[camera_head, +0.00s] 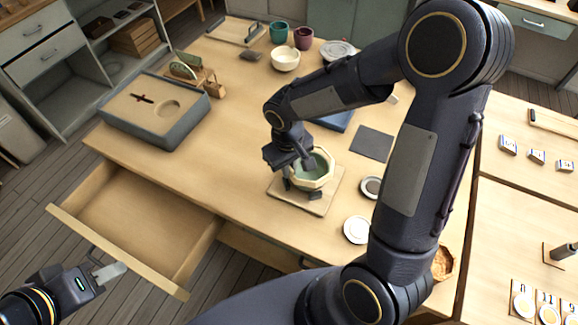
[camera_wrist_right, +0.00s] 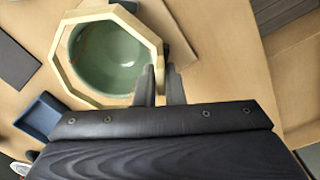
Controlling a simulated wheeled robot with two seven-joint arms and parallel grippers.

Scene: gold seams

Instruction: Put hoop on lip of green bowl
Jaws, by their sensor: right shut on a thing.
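The green bowl (camera_head: 313,168) stands on a small wooden board (camera_head: 318,206) near the table's middle. The pale wooden octagonal hoop (camera_wrist_right: 136,27) lies around the bowl's opening, and the bowl's green inside (camera_wrist_right: 105,55) shows through it in the right wrist view. I cannot tell whether the hoop touches the lip all round. My right gripper (camera_wrist_right: 160,86) is shut on the near side of the hoop. My left gripper (camera_head: 108,271) is at the lower left by the open drawer, far from the bowl; its finger opening is unclear.
Dark clamp-like blocks stand beside the bowl on the board. A grey square mat (camera_head: 372,143), a blue tray (camera_wrist_right: 42,116) and a white dish (camera_head: 357,230) are close by. A grey case (camera_head: 155,108) is at the left. The open drawer (camera_head: 140,220) juts out in front.

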